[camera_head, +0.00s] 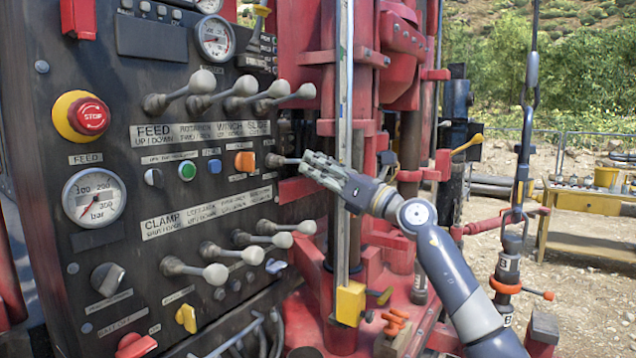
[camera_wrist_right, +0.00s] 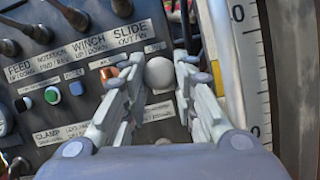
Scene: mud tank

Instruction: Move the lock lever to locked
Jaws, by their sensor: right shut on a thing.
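The lock lever (camera_head: 284,161) sticks out from the right edge of the dark control panel, right of the orange switch, below the upper row of levers. My right gripper (camera_head: 309,165) reaches it from the right and is shut on its end. In the right wrist view the lever's pale round knob (camera_wrist_right: 160,73) sits between the two fingers of the right gripper (camera_wrist_right: 160,80). The label by the lever is partly hidden and too small to read. My left gripper is not in view.
Upper levers (camera_head: 243,87) and lower levers (camera_head: 248,255) with pale knobs jut from the panel (camera_head: 110,200). A red stop button (camera_head: 88,116) is at left. A vertical ruled bar (camera_head: 345,110) and red mast (camera_head: 372,90) stand close beside my right gripper. Open gravel lies at right.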

